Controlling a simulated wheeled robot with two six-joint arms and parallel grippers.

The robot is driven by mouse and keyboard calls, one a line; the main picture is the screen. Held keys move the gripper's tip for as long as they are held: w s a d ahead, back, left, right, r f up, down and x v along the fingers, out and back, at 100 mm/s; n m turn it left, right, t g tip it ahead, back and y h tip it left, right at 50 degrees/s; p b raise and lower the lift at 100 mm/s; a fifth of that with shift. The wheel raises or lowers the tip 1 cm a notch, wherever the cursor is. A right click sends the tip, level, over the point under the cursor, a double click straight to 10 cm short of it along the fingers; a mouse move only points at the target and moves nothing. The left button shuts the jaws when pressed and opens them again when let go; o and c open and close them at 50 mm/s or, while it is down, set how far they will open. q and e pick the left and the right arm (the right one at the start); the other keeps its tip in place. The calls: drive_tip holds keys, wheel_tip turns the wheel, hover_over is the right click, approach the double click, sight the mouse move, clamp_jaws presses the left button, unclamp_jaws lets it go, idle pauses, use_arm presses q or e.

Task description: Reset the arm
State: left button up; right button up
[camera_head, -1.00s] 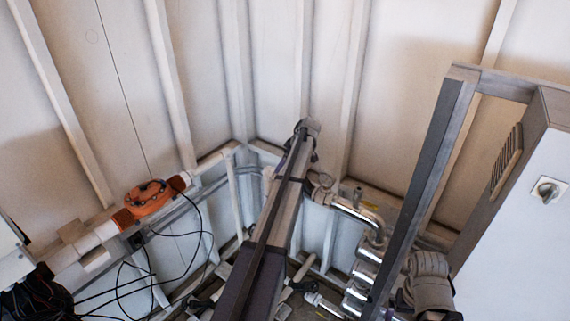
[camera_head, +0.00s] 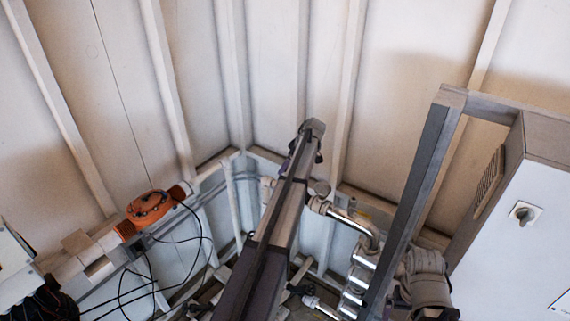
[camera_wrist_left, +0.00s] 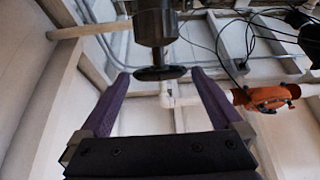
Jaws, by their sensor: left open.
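My left gripper (camera_wrist_left: 160,74) shows in the left wrist view with its two purple fingers spread apart. A black cylinder with a flat disc at its lower end (camera_wrist_left: 160,73) comes down from the top of that view. The disc appears in the gap between the fingertips; I cannot tell whether it touches them or lies beyond them. Nothing is visibly clamped. In the head view a long dark and grey beam (camera_head: 264,240) rises from the bottom middle toward the corner. I cannot make out a gripper there. My right gripper is not seen.
An orange round fitting (camera_head: 150,207) sits on a white pipe at left, with loose black cables (camera_head: 205,238) below. Shiny metal pipes (camera_head: 350,222) stand right of the beam. A grey frame (camera_head: 420,190) and a white cabinet with a switch (camera_head: 523,213) fill the right.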

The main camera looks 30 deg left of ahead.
use_arm(q)
drive_tip(key=shift+d+r, duration=0.25)
drive_tip(key=shift+r, duration=0.25)
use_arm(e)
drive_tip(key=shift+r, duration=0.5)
use_arm(q)
drive_tip(key=shift+f, duration=0.2)
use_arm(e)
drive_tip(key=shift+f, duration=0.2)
use_arm(q)
drive_tip(key=b+x, duration=0.6)
drive_tip(key=x, duration=0.1)
drive_tip(key=shift+a+f+b, duration=0.25)
drive_tip(key=shift+b, duration=0.15)
drive_tip(key=shift+r, duration=0.1)
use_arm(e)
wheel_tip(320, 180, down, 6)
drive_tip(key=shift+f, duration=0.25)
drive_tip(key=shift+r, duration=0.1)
